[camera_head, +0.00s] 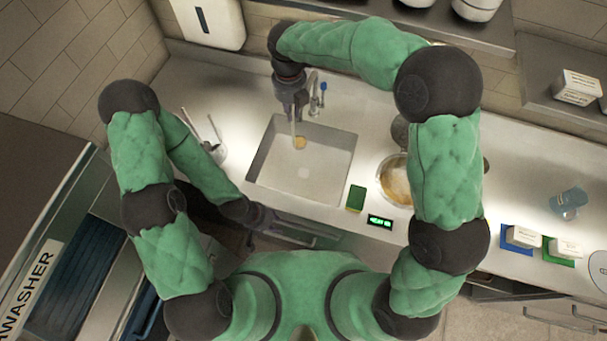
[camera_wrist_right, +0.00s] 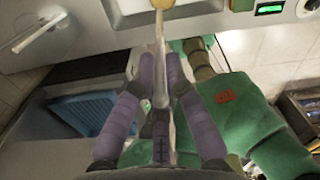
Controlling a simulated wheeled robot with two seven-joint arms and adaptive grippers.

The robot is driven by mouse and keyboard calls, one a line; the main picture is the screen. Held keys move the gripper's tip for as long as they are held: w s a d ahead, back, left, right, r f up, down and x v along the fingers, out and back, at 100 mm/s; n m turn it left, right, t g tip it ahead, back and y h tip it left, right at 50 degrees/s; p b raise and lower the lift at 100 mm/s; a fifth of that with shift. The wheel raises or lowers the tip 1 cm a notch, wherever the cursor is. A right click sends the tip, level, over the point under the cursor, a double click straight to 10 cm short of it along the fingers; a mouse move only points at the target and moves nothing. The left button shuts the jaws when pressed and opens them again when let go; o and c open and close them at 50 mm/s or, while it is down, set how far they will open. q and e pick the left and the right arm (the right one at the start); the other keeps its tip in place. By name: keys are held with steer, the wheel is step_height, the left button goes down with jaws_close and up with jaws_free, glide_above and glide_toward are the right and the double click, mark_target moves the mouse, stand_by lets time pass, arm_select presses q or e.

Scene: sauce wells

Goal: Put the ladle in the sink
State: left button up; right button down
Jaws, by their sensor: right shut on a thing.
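My right gripper (camera_head: 296,112) reaches over the back left part of the sink (camera_head: 325,180) and is shut on the ladle (camera_head: 299,142). The ladle points down, with its yellowish bowl over the basin. Whether the bowl touches the sink floor I cannot tell. In the right wrist view the ladle's handle (camera_wrist_right: 159,62) runs between the fingers of the right gripper (camera_wrist_right: 160,78), and a strip of the sink (camera_wrist_right: 195,10) shows at the top. My left gripper (camera_head: 262,216) is by the counter's front edge, left of the sink; its fingers are too small and dark to read.
A faucet (camera_head: 316,95) stands behind the sink. A holder with utensils (camera_head: 215,150) is to the left. A green sponge (camera_head: 356,198), a green-lit display (camera_head: 380,221) and a bowl of brown sauce (camera_head: 397,182) are to the right, the bowl partly behind my right arm.

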step_height(320, 180, down, 15)
steer(key=b, duration=1.4)
steer(key=shift+r, duration=0.2)
step_height(320, 180, down, 18)
steer(key=b, duration=0.1)
steer(key=shift+b, duration=0.3)
steer(key=shift+f, duration=0.2)
steer(key=c, duration=1.3)
jaws_free()
step_height(320, 180, up, 12)
steer(key=shift+r+p, duration=0.2)
steer(key=shift+p, duration=0.3)
